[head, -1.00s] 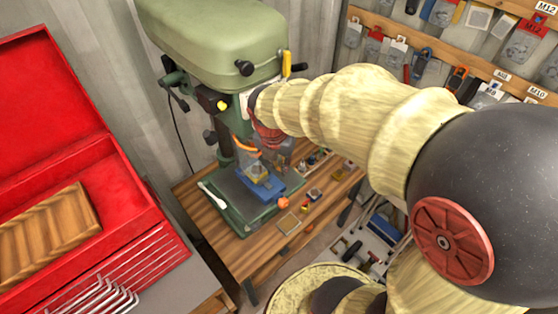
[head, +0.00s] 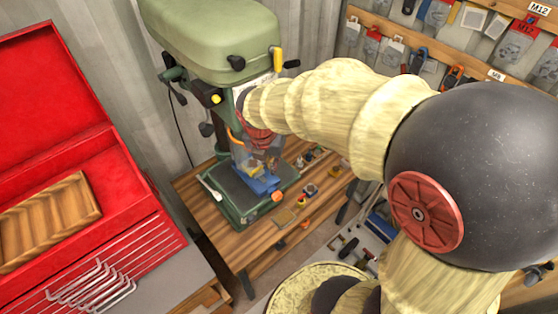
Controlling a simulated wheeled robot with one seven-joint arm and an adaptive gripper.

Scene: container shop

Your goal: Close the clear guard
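The green drill press (head: 212,35) stands on a wooden bench, with its dark base plate (head: 236,195) below. The clear guard (head: 240,148) shows as a see-through panel under the press head, beside an orange curved part (head: 234,138). My arm reaches from the right to the front of the press. My gripper (head: 258,140) is at the arm's end, close to the guard; its fingers are mostly hidden and small, so I cannot tell whether they touch it or are open. A blue vise (head: 264,184) sits on the base plate below the guard.
An open red toolbox (head: 100,210) with hex keys at its front fills the left. Small parts lie on the bench (head: 250,245) right of the press. My arm blocks much of the right side.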

